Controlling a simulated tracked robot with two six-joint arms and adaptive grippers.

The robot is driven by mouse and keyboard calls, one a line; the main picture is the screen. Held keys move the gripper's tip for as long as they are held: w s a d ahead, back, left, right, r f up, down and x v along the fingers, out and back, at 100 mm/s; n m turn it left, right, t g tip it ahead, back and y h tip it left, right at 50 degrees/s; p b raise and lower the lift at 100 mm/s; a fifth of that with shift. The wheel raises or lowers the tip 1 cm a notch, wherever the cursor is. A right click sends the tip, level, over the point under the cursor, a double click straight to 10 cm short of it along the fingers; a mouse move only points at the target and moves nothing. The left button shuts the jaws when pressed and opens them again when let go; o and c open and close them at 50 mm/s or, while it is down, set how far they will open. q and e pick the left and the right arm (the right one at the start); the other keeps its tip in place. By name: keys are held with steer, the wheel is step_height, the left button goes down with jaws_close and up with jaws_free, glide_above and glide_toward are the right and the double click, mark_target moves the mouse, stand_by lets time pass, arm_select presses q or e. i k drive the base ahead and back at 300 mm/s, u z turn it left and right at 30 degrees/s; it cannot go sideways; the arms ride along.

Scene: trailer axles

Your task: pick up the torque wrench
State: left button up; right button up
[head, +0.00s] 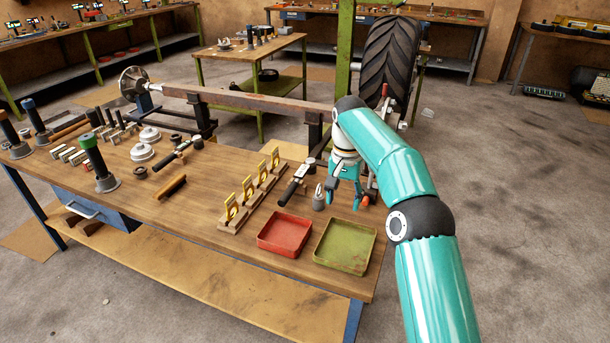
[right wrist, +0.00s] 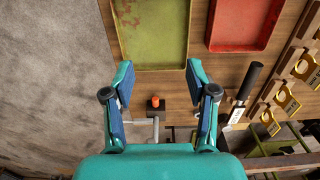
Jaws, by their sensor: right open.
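A black-handled tool with a metal shaft (head: 293,188) lies on the bench between the yellow tag rack and my right gripper; it looks like the torque wrench. It also shows in the right wrist view (right wrist: 246,84), right of the fingers and outside them. A similar black-handled tool (head: 178,154) lies further left on the bench. My right gripper (head: 346,198) is open above the bench's right end, pointing down. In the right wrist view, a small orange-topped piece (right wrist: 155,102) shows between its fingers (right wrist: 160,82), with grey metal beside it, not clearly identifiable. My left gripper is out of view.
A red tray (head: 285,234) and a green tray (head: 345,246) sit at the bench's front right. The rack with yellow tags (head: 249,198) stands left of the tool. An axle beam (head: 250,101) and a big tyre (head: 388,62) are behind the bench.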

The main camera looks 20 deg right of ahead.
mark_target(299, 182)
steer(key=i, duration=0.9)
steer(key=u, duration=0.05)
